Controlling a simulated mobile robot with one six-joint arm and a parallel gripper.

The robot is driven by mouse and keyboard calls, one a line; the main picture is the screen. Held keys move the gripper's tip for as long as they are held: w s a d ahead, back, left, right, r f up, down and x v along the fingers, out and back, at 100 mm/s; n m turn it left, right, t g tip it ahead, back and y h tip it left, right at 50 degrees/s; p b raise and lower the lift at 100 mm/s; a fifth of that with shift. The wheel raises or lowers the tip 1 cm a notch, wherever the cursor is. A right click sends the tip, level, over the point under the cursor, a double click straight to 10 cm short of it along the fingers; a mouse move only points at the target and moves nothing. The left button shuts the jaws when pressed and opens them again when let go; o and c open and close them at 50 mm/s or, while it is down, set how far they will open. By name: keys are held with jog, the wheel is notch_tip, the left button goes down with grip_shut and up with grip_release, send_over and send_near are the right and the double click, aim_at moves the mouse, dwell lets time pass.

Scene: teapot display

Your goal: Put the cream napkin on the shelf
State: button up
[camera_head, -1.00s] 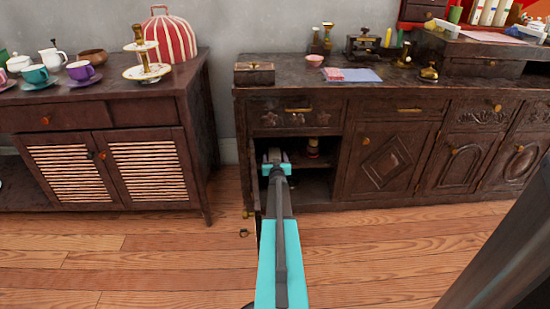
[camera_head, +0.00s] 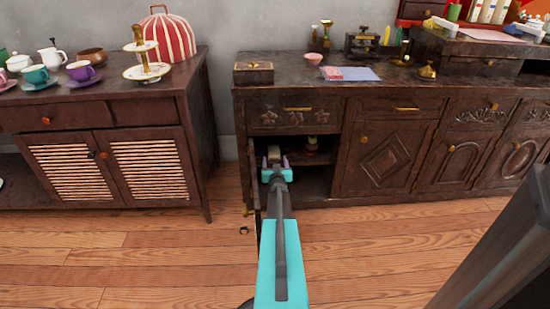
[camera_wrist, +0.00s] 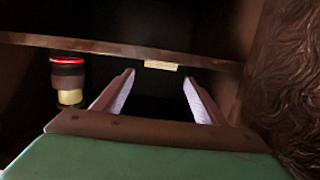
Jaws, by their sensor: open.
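My gripper (camera_head: 275,162) is inside the open compartment of the dark wooden cabinet (camera_head: 392,160), at shelf height. Its two pale fingers are spread apart, and in the wrist view the gripper (camera_wrist: 158,77) holds nothing between them. A small cream strip, which looks like the cream napkin (camera_wrist: 160,66), lies at the front edge of the shelf (camera_wrist: 100,46), just beyond and between the fingertips. In the head view a pale beige patch (camera_head: 273,151) shows between the fingers, probably the same napkin. The fingers appear apart from it.
A jar with a red-ringed lid (camera_wrist: 68,75) stands left of the fingers in the wrist view. The cabinet top holds a wooden box (camera_head: 254,72), a pink bowl (camera_head: 314,58) and papers (camera_head: 352,74).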

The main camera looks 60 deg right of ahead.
jog(key=p+v, duration=0.1)
jog(key=v, duration=0.3)
jog(key=shift+s+a, duration=0.1)
jog(key=shift+a, duration=0.05)
jog(key=shift+s, duration=0.1)
dwell(0.8)
